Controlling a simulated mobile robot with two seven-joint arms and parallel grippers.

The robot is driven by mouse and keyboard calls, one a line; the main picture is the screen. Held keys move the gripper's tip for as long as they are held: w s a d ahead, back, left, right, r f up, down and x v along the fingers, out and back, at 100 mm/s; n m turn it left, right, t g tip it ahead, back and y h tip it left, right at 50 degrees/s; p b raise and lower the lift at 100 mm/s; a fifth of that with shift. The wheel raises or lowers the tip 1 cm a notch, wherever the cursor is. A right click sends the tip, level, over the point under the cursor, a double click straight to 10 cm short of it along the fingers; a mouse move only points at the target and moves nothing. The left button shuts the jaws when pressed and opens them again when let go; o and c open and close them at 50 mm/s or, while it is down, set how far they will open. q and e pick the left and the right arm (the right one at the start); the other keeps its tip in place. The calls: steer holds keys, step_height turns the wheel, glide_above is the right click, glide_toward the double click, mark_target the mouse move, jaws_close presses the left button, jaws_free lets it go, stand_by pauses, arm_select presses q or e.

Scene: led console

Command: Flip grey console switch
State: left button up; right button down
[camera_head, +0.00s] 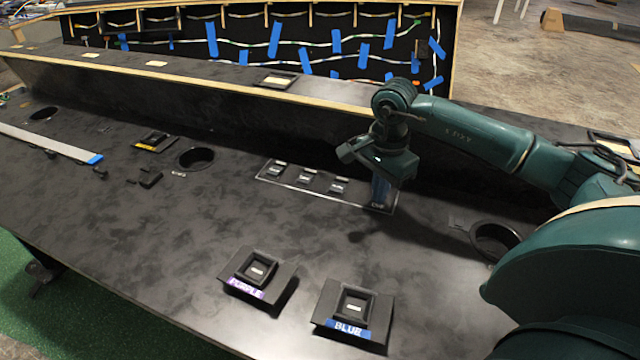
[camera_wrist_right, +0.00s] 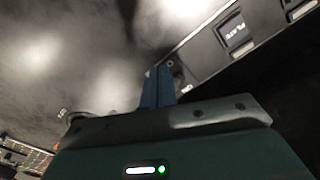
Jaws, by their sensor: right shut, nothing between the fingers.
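A strip panel (camera_head: 318,194) with a row of small dark switches lies on the black console top. Three switches show: left (camera_head: 278,168), middle (camera_head: 306,176) and right (camera_head: 338,185). No switch stands out as grey. My right gripper (camera_head: 381,200) points down over the right end of the panel, its blue fingers shut and empty. It hides what is at that end; whether it touches the panel cannot be told. The wrist view shows the shut fingers (camera_wrist_right: 158,85) beside the panel's edge, with a labelled switch (camera_wrist_right: 236,38) further right. My left gripper is not in view.
Square switch boxes labelled PURPLE (camera_head: 258,272) and BLUE (camera_head: 353,311) stand toward the front. Round holes (camera_head: 196,158) and (camera_head: 495,238) open in the console top. A raised ledge (camera_head: 200,80) runs behind the panel. Bare surface lies between panel and boxes.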

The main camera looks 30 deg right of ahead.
steer(key=shift+w+d, duration=0.1)
steer(key=shift+d, duration=0.05)
steer(key=shift+w+d, duration=0.65)
steer(key=shift+d, duration=0.15)
step_height(320, 180, up, 7)
steer(key=p, duration=0.4)
steer(key=shift+s+a+p, duration=0.3)
steer(key=shift+a+p, duration=0.05)
steer(key=shift+p, duration=0.05)
stand_by(0.6)
